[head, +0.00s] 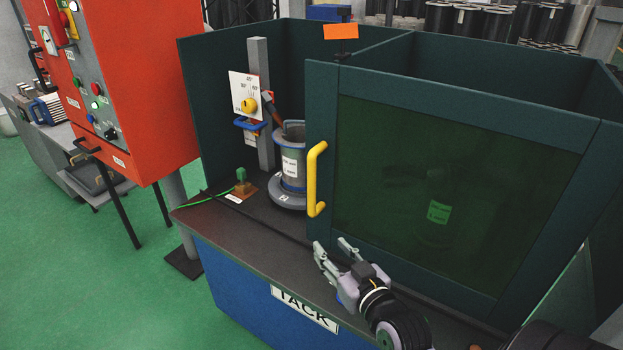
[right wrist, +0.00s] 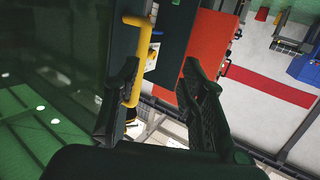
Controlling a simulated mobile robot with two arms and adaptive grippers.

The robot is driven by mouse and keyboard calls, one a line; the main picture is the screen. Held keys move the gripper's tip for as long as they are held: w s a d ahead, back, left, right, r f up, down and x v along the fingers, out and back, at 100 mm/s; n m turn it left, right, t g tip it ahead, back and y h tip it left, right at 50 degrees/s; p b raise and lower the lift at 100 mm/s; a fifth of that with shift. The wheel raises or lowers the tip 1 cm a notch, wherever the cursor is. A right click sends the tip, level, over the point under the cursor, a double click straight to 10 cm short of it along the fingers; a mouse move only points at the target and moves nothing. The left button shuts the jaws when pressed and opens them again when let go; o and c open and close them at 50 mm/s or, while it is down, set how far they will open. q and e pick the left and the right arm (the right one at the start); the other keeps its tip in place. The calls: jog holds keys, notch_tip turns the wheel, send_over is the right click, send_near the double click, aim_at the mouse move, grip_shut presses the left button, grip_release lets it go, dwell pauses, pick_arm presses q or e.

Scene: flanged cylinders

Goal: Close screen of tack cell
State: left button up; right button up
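The tack cell's screen is a dark green framed panel (head: 450,190) with a tinted window. It covers the right part of the cell front, and the left part is open. A yellow handle (head: 315,180) stands upright on the screen's left edge. My right gripper (head: 332,244) is open and empty, below and in front of the handle. In the right wrist view the handle (right wrist: 136,75) shows beside the left finger of my right gripper (right wrist: 160,64), partly behind it, not clearly between the fingers. My left gripper is not in view.
In the open part, a grey flanged cylinder (head: 293,165) stands on the dark bench beside a post with a dial plate (head: 244,95). A green clamp with a cable (head: 242,184) lies near the front. A red control cabinet (head: 140,80) stands at the left.

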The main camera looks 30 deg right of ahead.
aim_at(313, 186)
notch_tip(313, 186, up, 6)
jog(key=d+t+h, duration=0.1)
jog(key=d+t, duration=0.1)
jog(key=w+d+p, duration=0.1)
jog(key=w, duration=0.4)
jog(key=w+d+p, duration=0.1)
jog(key=w, duration=0.4)
jog(key=w+d+p, duration=0.1)
jog(key=w, duration=0.5)
jog(key=shift+d, duration=0.1)
jog(key=shift+c, duration=0.4)
grip_shut()
